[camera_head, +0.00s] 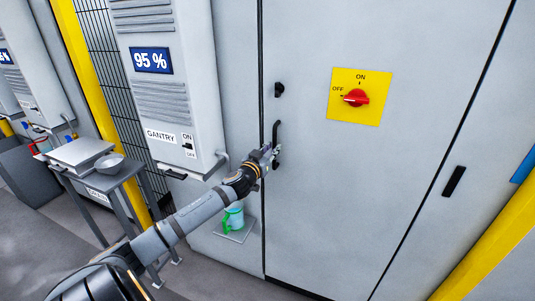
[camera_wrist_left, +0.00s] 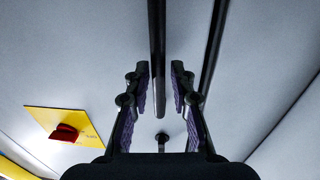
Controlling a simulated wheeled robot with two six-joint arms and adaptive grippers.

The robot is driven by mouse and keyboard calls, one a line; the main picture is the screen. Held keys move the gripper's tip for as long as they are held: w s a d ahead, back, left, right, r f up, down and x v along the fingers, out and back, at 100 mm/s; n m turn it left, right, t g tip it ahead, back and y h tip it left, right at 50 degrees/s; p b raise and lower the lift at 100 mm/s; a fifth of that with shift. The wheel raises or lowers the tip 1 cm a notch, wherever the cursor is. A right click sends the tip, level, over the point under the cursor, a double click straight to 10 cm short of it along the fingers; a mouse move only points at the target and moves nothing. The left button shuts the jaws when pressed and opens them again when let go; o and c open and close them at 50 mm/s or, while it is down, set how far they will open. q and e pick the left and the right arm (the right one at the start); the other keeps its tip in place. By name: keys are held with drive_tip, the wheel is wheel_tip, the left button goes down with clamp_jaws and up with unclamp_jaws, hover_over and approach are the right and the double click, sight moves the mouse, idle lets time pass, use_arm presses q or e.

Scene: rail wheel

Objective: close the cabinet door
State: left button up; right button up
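The grey cabinet door (camera_head: 330,190) fills the middle of the head view, with a yellow plate and a red rotary switch (camera_head: 356,97) on it. A dark seam runs down its left edge; I cannot tell if the door is fully flush. A black bar handle (camera_head: 277,129) stands near that edge. My left gripper (camera_head: 272,152) is at the handle's lower part. In the left wrist view, the open fingers (camera_wrist_left: 160,85) stand on either side of the dark handle bar (camera_wrist_left: 157,40), apart from each other. My right gripper is not in view.
A grey control box (camera_head: 170,85) with a 95 % display hangs left of the door. Yellow posts (camera_head: 95,90) flank the area.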

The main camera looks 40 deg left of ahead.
use_arm(q)
drive_tip(key=shift+v, duration=2.35)
drive_tip(key=shift+a, duration=0.1)
